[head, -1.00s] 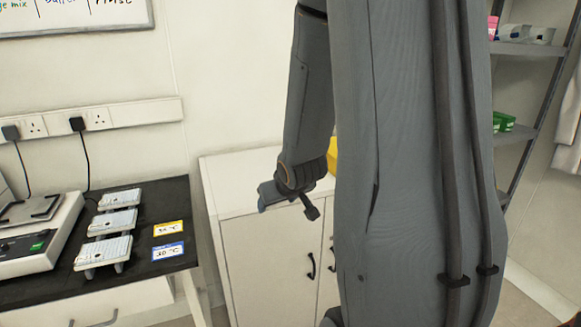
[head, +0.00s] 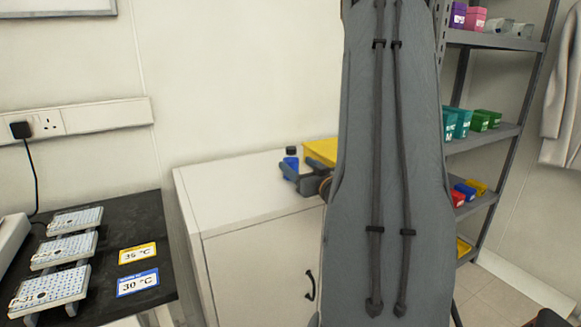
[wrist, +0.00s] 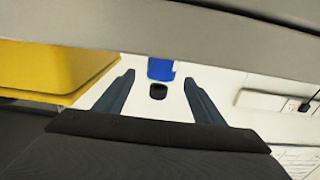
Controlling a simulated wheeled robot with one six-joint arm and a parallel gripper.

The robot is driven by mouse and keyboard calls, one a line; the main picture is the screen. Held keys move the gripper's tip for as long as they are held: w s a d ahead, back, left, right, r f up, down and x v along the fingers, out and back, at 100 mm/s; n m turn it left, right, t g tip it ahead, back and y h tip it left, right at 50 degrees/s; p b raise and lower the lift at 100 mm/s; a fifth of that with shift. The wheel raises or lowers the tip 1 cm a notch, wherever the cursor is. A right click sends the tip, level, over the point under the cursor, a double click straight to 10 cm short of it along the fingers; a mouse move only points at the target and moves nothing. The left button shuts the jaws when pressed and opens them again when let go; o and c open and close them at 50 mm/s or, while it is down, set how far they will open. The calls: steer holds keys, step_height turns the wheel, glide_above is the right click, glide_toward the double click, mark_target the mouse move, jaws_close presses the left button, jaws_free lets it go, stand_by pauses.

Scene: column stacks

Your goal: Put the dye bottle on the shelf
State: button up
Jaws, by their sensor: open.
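The dye bottle (head: 291,162), blue with a black cap, stands on the white cabinet top, partly hidden behind my gripper in the head view. My gripper (head: 297,180) is open and empty close to it. In the wrist view the blue bottle (wrist: 161,70) and its black cap show between the two spread fingertips of the gripper (wrist: 159,78); I cannot tell whether they touch it. The grey shelf (head: 497,42) stands at the right, its left part hidden by my arm.
A yellow container (head: 320,150) sits on the white cabinet (head: 230,205) right beside the bottle; it also fills the left of the wrist view (wrist: 45,68). The shelf holds several coloured boxes. A black bench (head: 135,220) with white plates and temperature cards is at the left.

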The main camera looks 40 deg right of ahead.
mark_target(295, 163)
steer(key=x, duration=0.5)
steer(key=shift+a+r, duration=0.1)
steer(key=c, duration=1.4)
